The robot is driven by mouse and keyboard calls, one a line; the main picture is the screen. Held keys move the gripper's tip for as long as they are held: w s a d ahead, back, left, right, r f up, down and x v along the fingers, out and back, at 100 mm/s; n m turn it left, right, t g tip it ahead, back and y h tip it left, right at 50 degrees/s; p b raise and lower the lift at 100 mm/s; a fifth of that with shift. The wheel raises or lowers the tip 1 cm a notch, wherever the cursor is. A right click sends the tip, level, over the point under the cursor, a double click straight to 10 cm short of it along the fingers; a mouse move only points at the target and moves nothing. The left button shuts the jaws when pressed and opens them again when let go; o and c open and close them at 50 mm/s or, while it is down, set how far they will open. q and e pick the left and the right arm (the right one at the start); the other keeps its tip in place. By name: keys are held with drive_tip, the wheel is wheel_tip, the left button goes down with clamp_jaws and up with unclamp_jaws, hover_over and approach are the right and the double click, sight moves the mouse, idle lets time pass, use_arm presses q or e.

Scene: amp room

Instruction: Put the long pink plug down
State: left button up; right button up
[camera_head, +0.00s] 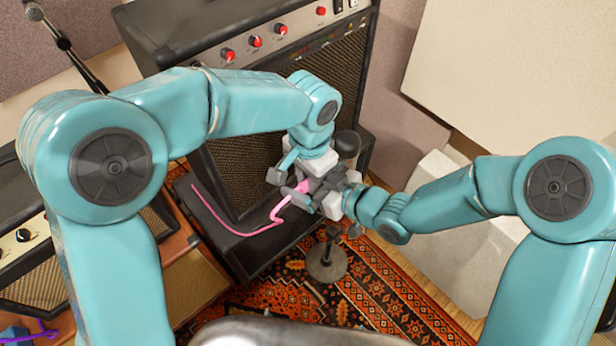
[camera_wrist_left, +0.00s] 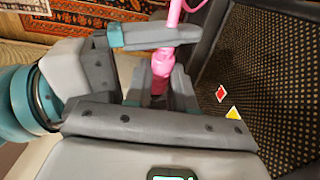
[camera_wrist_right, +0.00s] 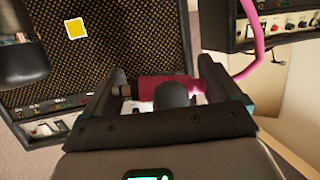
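The long pink plug (camera_wrist_right: 165,89) has a metal tip and a pink cable. It is in the air between my two grippers, in front of the big amp. My left gripper (camera_wrist_left: 162,90) has its fingers close on both sides of the plug (camera_wrist_left: 161,66) and appears shut on it. My right gripper (camera_wrist_right: 180,92) has its fingers wide apart, with the plug lying across the gap. A dark rounded piece hides part of the plug there. In the head view the grippers (camera_head: 310,183) overlap and hide most of the plug.
The big amp (camera_head: 240,180) stands close behind the grippers. A round stand base (camera_head: 326,262) is on the patterned rug (camera_head: 385,300). A black cylinder (camera_head: 347,147) is close beside the grippers. A microphone stand (camera_head: 80,60) is at far left.

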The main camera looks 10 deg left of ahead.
use_arm(q)
drive_tip(key=o, duration=0.4)
use_arm(e)
drive_tip(key=shift+s, duration=0.1)
use_arm(q)
drive_tip(key=shift+o, duration=0.2)
